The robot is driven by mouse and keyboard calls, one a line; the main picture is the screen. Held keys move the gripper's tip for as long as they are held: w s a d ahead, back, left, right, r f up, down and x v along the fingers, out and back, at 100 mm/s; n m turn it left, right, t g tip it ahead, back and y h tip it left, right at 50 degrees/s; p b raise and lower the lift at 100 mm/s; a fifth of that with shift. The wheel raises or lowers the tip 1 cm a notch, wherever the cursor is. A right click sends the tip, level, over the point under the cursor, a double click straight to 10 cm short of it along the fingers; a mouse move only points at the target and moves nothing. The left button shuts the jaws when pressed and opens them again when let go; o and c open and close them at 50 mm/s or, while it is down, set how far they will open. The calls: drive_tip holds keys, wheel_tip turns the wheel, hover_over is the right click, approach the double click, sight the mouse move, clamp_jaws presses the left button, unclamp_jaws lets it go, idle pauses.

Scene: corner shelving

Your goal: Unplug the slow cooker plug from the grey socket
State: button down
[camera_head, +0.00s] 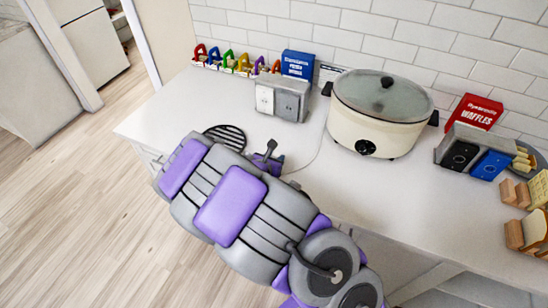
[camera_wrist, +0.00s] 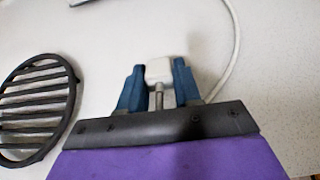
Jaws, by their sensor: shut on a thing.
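The slow cooker (camera_head: 383,110), cream with a glass lid, stands against the tiled wall in the head view. The grey socket (camera_head: 291,101) is a box with one white panel, left of the cooker. My gripper (camera_head: 268,156) is over the counter in front of the socket and apart from it. In the wrist view, its blue fingers are shut on the white plug (camera_wrist: 159,71), which has a metal pin between the fingers. A white cord (camera_wrist: 235,45) curves away on the right. In the head view my gripper hides the plug.
A round black grill trivet (camera_head: 226,137) lies left of my gripper. A blue box (camera_head: 298,64) and coloured items stand behind the socket. The counter's front middle is clear.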

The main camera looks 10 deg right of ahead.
drive_tip(key=c, duration=1.2)
unclamp_jaws()
drive_tip(key=shift+a, duration=0.25)
drive_tip(key=shift+c, duration=0.2)
drive_tip(key=o, duration=0.3)
drive_tip(key=shift+a, duration=0.5)
drive_tip(key=shift+o, duration=0.8)
drive_tip(key=shift+a, duration=0.15)
drive_tip(key=shift+o, duration=0.4)
drive_tip(key=shift+d, duration=0.65)
drive_tip(key=p+v, duration=0.4)
drive_tip(key=v, duration=1.3)
drive_tip(key=shift+a, duration=0.45)
drive_tip(key=shift+d, duration=0.1)
